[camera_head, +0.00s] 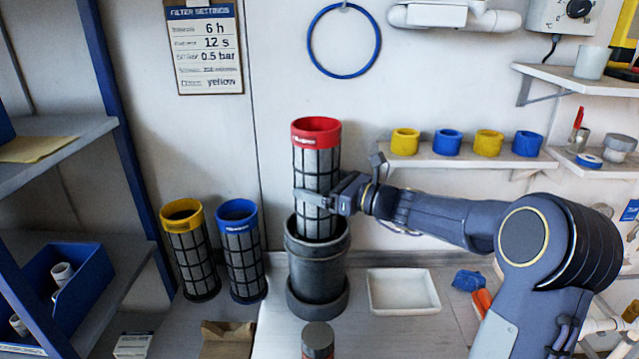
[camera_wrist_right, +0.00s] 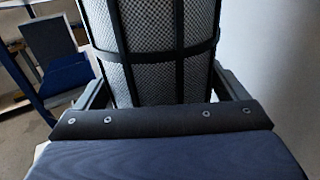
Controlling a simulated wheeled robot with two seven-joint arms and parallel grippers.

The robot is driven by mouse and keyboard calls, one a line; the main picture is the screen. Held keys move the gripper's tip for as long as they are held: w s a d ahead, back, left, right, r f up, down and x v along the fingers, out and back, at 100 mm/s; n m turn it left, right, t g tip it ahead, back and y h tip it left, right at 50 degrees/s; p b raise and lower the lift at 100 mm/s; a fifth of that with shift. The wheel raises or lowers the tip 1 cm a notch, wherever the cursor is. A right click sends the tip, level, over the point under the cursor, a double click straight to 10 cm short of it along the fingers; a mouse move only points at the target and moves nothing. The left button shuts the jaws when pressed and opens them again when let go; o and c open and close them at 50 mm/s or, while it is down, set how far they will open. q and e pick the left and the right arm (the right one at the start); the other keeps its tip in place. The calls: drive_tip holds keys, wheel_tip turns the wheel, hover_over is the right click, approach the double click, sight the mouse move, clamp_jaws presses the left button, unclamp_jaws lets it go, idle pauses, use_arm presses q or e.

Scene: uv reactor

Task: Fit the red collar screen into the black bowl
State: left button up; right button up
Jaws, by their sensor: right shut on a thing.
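The red collar screen (camera_head: 318,165) is a mesh cylinder with black ribs and a red top ring. It stands upright with its lower end inside the mouth of the black bowl (camera_head: 318,275); its bottom is hidden by the bowl's wall. My right gripper (camera_head: 318,197) is shut on the screen from the right, above the bowl's rim. In the right wrist view the mesh of the screen (camera_wrist_right: 160,55) fills the space between the fingers. How deep the screen sits cannot be seen. My left gripper is not in view.
A yellow collar screen (camera_head: 191,250) and a blue collar screen (camera_head: 242,252) stand left of the bowl. A white tray (camera_head: 403,291) lies to its right. A dark-topped cylinder (camera_head: 318,341) stands in front. A shelf (camera_head: 462,156) with yellow and blue rings is behind my right arm.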

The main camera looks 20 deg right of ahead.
sight(320, 209)
drive_tip(key=shift+f+b, duration=2.9)
drive_tip(key=shift+f, duration=0.5)
drive_tip(key=shift+r, duration=0.1)
